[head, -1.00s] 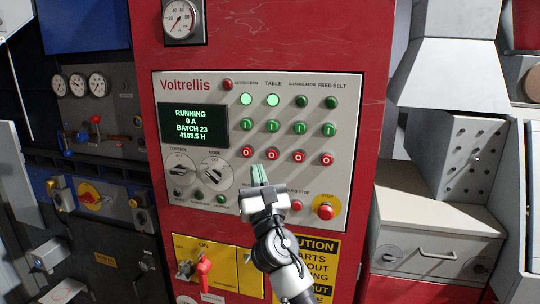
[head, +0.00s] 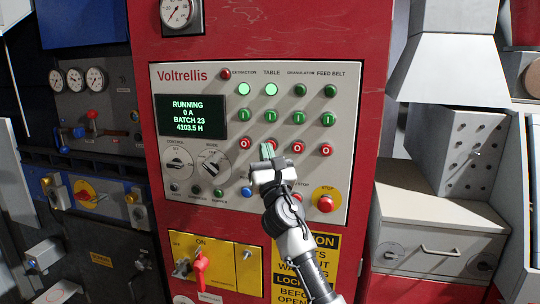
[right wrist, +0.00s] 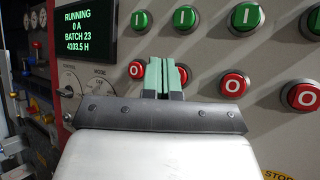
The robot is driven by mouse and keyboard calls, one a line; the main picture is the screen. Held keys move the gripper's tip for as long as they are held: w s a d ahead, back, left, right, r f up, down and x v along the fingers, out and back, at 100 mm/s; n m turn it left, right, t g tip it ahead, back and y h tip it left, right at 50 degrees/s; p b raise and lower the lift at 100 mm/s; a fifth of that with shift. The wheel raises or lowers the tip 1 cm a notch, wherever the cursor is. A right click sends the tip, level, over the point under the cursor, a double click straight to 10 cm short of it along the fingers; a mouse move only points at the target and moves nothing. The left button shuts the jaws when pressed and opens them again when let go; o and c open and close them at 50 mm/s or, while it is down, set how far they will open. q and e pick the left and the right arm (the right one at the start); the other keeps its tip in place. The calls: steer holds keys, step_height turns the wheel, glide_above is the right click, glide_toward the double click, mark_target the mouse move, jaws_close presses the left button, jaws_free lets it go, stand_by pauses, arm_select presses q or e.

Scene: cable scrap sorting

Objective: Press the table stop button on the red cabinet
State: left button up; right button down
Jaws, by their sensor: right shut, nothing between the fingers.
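The red cabinet (head: 345,45) carries a pale control panel (head: 345,110). The table stop button (head: 272,140) is the second red button in its row, under the TABLE label, mostly hidden by my right gripper. In the right wrist view this red button (right wrist: 183,75) shows partly, just right of the fingertips. My right gripper (head: 266,152) is shut and empty, its green fingertips pointing at the panel. My left gripper is out of view.
The extraction stop (head: 244,143) and granulator stop (head: 298,147) flank the table stop. Green start buttons (head: 299,118) sit above. A red emergency stop (head: 325,203) is lower right. The display (head: 190,116) reads RUNNING; the extraction and table lamps (head: 271,89) glow green.

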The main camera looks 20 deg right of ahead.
steer(key=shift+w+d, duration=0.45)
steer(key=shift+w, duration=0.15)
steer(key=shift+b, duration=0.4)
stand_by(1.3)
steer(key=shift+w+d, duration=0.25)
steer(key=shift+w, duration=0.1)
steer(key=shift+w+d+b, duration=0.2)
steer(key=shift+w+b, duration=0.1)
steer(key=shift+b, duration=0.35)
stand_by(0.4)
steer(key=shift+r, duration=0.1)
steer(key=shift+s+a+p, duration=0.45)
steer(key=shift+s+p, duration=0.25)
steer(key=shift+p, duration=0.1)
